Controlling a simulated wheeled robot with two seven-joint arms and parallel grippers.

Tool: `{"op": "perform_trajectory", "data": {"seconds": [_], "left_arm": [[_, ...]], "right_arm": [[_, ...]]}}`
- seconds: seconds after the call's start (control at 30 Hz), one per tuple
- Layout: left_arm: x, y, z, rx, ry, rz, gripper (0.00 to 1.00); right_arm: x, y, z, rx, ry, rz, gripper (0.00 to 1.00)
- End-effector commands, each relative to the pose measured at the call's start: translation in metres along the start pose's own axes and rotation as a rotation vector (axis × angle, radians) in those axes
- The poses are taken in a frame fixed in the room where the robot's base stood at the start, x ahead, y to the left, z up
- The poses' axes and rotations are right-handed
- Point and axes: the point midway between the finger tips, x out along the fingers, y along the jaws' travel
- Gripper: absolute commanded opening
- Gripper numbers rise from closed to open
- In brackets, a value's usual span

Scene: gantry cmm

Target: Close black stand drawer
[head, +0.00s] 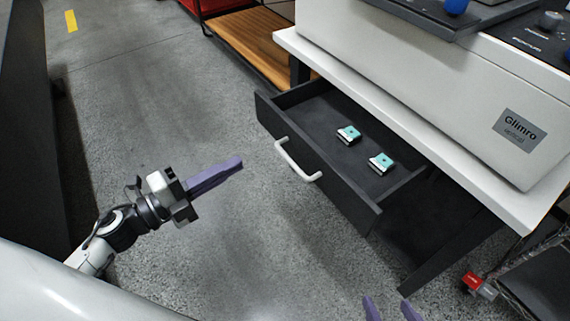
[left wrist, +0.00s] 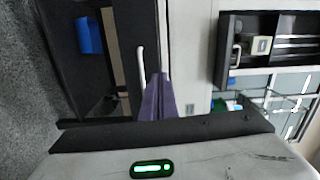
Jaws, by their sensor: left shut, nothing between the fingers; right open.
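The black stand drawer (head: 335,178) is pulled out from under the white-topped stand (head: 400,110) in the head view. Its white bar handle (head: 297,162) is on the front panel. Two small teal-and-white blocks (head: 348,134) (head: 380,162) lie in it. My left gripper (head: 240,163) is shut and empty, left of the handle and apart from it. Its purple fingers also show in the left wrist view (left wrist: 158,98), where a pale bar handle (left wrist: 141,62) appears beside them. My right gripper (head: 390,309) is open at the bottom edge, with only its purple fingertips showing.
A large pale machine labelled Glimro (head: 450,90) stands on the stand. A wooden-shelved red rack (head: 245,40) is behind. A red-and-grey object (head: 478,285) and a wire rack (head: 530,265) are at the lower right. The grey floor before the drawer is clear.

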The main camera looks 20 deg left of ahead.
Motion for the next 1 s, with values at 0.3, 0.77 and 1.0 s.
{"op": "perform_trajectory", "data": {"seconds": [0.3, 0.77, 1.0], "left_arm": [[0.021, 0.006, -0.004, 0.084, 0.057, 0.008, 0.0], [0.114, 0.008, -0.008, 0.08, 0.053, 0.008, 0.0], [0.137, 0.009, -0.01, 0.078, 0.053, 0.011, 0.0]], "right_arm": [[0.005, 0.0, 0.006, 0.005, 0.005, -0.004, 0.57], [0.008, -0.001, 0.01, 0.008, -0.003, -0.007, 0.57], [0.011, -0.001, 0.008, 0.005, -0.006, -0.011, 0.57]]}}
